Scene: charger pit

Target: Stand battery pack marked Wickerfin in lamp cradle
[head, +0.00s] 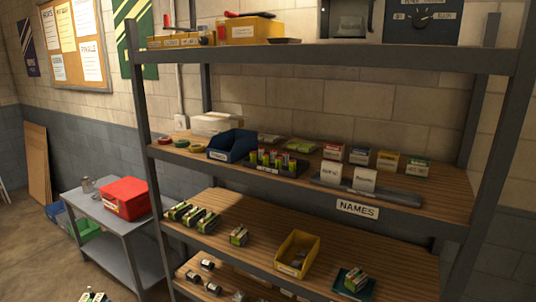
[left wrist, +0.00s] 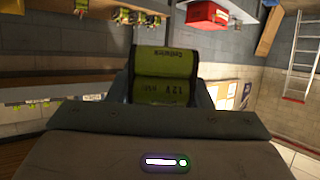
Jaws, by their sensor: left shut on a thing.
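In the left wrist view my left gripper (left wrist: 164,92) is shut on a yellow-green and black battery pack (left wrist: 165,66). In the head view several green and black battery packs (head: 202,220) stand on the middle shelf. Another pack (head: 239,236) stands further right, and one sits in a dark green tray (head: 341,290). I cannot tell which thing is the lamp cradle. My right gripper is not in view.
A metal shelf rack with wooden boards (head: 270,217) fills the head view. It carries a yellow bin (head: 287,262), a blue bin (head: 229,146), a tray of small cells (head: 274,163) and small boxes above a NAMES sign (head: 357,208). A red box (head: 125,198) stands on a grey cart (head: 101,207) at left.

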